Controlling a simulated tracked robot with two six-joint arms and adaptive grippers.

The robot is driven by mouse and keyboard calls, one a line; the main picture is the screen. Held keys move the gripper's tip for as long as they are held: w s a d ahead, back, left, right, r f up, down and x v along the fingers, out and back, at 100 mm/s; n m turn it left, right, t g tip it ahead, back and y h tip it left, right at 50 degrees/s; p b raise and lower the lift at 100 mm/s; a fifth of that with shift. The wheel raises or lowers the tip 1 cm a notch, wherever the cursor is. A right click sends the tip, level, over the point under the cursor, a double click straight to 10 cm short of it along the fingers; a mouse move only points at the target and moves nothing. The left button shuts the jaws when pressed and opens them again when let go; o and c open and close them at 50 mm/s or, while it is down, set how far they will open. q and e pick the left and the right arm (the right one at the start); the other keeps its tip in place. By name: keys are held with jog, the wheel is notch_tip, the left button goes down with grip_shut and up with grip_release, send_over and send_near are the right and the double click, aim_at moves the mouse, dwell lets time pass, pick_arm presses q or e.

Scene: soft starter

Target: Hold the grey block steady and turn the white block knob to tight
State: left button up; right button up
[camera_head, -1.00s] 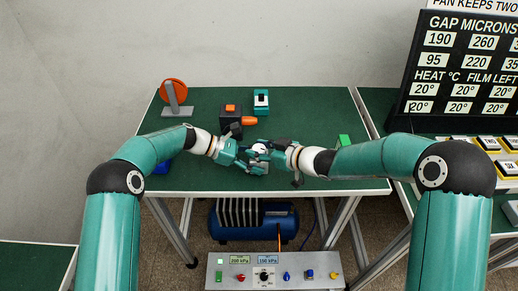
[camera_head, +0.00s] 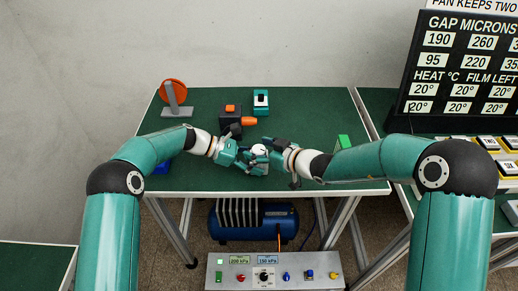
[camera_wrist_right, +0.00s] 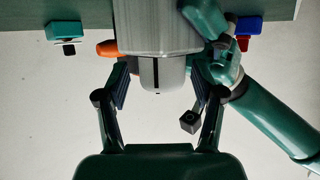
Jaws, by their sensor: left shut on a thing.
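The grey block (camera_wrist_right: 160,22) fills the top middle of the right wrist view. The white block knob (camera_wrist_right: 162,72) projects from it, with a dark slot line along its middle. In the head view the white knob (camera_head: 259,149) shows between the grippers; the grey block is mostly hidden there. My left gripper (camera_head: 250,161) is shut on the grey block; it also shows in the right wrist view (camera_wrist_right: 208,55) at the block's right side. My right gripper (camera_head: 270,151) is open, its fingers (camera_wrist_right: 161,82) on either side of the white knob with gaps visible.
Behind the grippers stand a dark block with an orange part (camera_head: 230,118) and a teal box with a black knob (camera_head: 261,101). An orange disc on a grey stand (camera_head: 174,95) is at back left. The table's back right is clear.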

jog(key=shift+s, duration=0.1)
jog(key=v, duration=1.1)
jog(key=shift+s+d, duration=0.25)
jog(key=shift+s, duration=0.05)
jog(key=shift+r, duration=0.15)
